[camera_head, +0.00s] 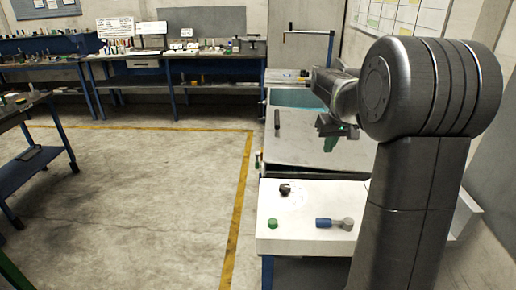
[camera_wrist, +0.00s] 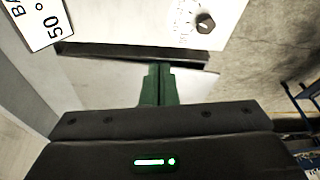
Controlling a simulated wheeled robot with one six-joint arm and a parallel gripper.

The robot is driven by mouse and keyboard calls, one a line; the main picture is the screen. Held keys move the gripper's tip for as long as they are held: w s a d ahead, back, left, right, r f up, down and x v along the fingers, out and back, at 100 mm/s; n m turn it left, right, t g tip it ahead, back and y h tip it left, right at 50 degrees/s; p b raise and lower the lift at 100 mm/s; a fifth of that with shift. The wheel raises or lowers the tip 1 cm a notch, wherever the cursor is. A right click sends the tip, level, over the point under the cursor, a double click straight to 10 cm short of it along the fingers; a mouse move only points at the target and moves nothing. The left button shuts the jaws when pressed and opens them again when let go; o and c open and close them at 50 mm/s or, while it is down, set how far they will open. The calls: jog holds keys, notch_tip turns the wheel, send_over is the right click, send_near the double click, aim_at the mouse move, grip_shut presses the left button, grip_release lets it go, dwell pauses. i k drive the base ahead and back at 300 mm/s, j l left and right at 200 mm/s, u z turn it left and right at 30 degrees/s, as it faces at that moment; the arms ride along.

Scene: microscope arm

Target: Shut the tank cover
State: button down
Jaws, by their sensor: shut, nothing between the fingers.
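The tank cover (camera_head: 300,147) is a flat grey plate in the head view, over the near part of the tank. A teal strip of the tank (camera_head: 292,97) shows uncovered behind it. A short dark bar (camera_head: 277,119), perhaps a handle, stands at the plate's left side. My gripper (camera_head: 333,140) is above the plate, right of the bar, and partly hidden by my arm. In the wrist view my gripper (camera_wrist: 158,88) has its green fingers together with nothing between them. A grey surface (camera_wrist: 197,86) lies beyond them; I cannot tell whether they touch it.
A white panel (camera_head: 308,240) in front of the tank carries a black knob (camera_head: 285,190), a green button (camera_head: 272,224) and a blue-handled lever (camera_head: 330,223). Workbenches (camera_head: 180,53) line the back wall. The floor (camera_head: 140,190) left of the tank is clear.

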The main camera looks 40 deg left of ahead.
aim_at(291, 138)
jog(key=k+j+z, duration=0.1)
jog(key=j, duration=0.3)
jog(key=k+j, duration=0.15)
jog(key=j, duration=0.2)
jog(key=k+j+z, duration=0.15)
jog(key=j, duration=0.25)
jog(key=i+j, duration=0.1)
jog(key=j, duration=0.25)
jog(key=i+j+z, duration=0.15)
jog(key=j, duration=0.2)
jog(key=k, duration=0.05)
